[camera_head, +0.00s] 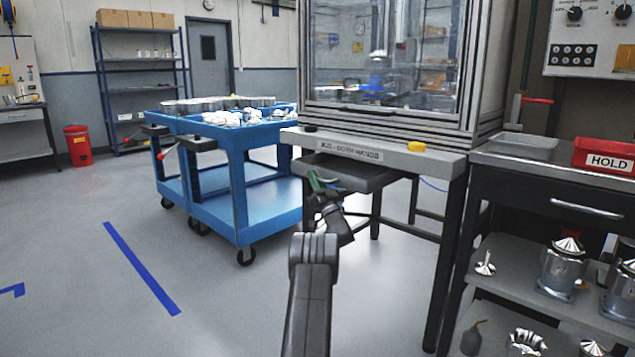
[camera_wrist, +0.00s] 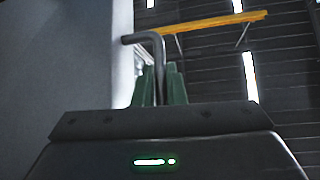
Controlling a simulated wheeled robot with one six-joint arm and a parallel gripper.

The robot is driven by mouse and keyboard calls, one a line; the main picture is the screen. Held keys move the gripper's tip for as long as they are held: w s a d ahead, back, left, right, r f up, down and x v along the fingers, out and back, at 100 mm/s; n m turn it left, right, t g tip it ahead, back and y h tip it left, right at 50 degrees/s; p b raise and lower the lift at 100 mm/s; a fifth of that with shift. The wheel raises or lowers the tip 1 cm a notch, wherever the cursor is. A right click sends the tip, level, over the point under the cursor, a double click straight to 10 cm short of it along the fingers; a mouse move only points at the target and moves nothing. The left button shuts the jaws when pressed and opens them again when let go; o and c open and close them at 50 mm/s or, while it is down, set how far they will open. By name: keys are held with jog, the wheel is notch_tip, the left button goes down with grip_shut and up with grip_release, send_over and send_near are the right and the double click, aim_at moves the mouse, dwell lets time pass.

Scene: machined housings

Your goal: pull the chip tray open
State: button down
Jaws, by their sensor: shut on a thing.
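The chip tray (camera_head: 368,181) is a shallow dark drawer under the front edge of the machine's bench. It sticks out part way from below the bench. My gripper (camera_head: 316,182) is at the tray's front, its green fingers against the near left part. In the wrist view my gripper (camera_wrist: 160,84) has its green fingers shut around a bent grey handle bar (camera_wrist: 143,38). The bar runs to a pale grey surface on the left. The tray's inside is mostly hidden in the head view.
A blue cart (camera_head: 240,190) with metal parts stands left of the bench (camera_head: 435,162). A dark workbench (camera_head: 520,178) with a red HOLD bin (camera_head: 605,157) is at the right. The floor in front and to the left is clear, with blue tape (camera_head: 140,268).

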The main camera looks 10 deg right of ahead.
jog(key=shift+a, duration=0.15)
jog(key=c, duration=1.5)
grip_release()
jog(key=shift+s, duration=0.1)
jog(key=p+v, duration=0.3)
jog(key=v, duration=1)
jog(key=shift+s+f, duration=0.25)
jog(key=shift+f, duration=0.05)
